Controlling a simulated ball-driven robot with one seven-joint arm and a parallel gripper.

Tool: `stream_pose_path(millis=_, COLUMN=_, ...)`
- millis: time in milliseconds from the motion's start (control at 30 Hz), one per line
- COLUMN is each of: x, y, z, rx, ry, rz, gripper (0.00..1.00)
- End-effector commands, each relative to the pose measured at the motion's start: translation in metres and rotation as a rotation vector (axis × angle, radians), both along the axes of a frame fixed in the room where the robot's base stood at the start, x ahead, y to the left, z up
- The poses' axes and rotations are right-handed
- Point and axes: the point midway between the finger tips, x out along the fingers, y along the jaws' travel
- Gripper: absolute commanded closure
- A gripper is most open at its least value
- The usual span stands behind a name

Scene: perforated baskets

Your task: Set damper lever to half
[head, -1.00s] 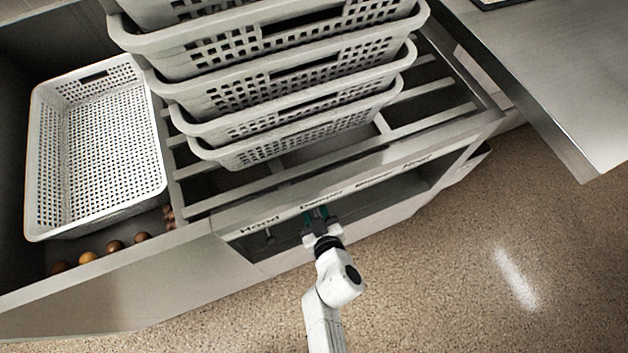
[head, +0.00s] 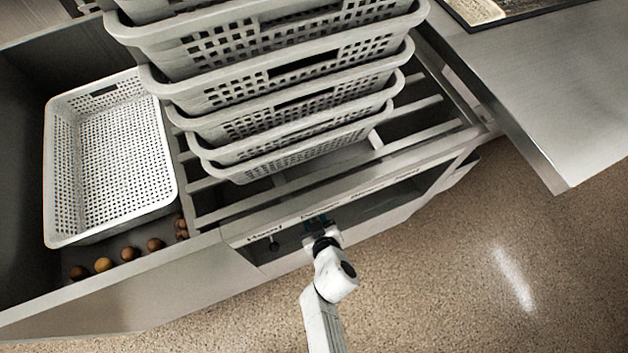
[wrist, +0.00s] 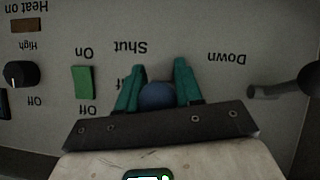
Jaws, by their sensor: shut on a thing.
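The damper lever shows as a blue round knob (wrist: 157,97) in the wrist view, in front of the grey control panel (wrist: 215,80). The green fingertips of my gripper (wrist: 158,88) are on either side of the knob and shut on it. Upside-down lettering reads "Shut" above the knob; a word beside it is mostly hidden by a finger. In the head view my gripper (head: 320,225) reaches the panel below the "Damper" label, and the lever is hidden there.
In the wrist view a green switch (wrist: 83,82), a black dial (wrist: 20,74) and a grey lever (wrist: 275,90) near "Down" flank the knob. Stacked baskets (head: 290,85) stand above the panel. A white basket (head: 110,150) and brown balls (head: 128,253) lie left. Floor is clear.

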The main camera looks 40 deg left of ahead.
Motion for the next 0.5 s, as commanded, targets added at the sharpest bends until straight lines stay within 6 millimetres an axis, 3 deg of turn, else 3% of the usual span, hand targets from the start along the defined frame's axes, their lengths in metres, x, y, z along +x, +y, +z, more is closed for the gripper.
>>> stream_pose_path(millis=100, x=-0.0004, y=-0.0004, z=-0.0007, rx=0.000, ry=0.001, rz=-0.001, gripper=1.00)
stream_pose_path(millis=133, x=-0.0004, y=-0.0004, z=-0.0008, rx=0.000, ry=0.001, rz=-0.001, gripper=0.64)
stream_pose_path(millis=333, x=-0.0003, y=-0.0003, z=-0.0005, rx=0.000, ry=0.001, rz=-0.001, gripper=0.45)
stream_pose_path(millis=500, x=-0.0001, y=-0.0001, z=-0.0003, rx=0.000, ry=0.001, rz=0.000, gripper=0.45)
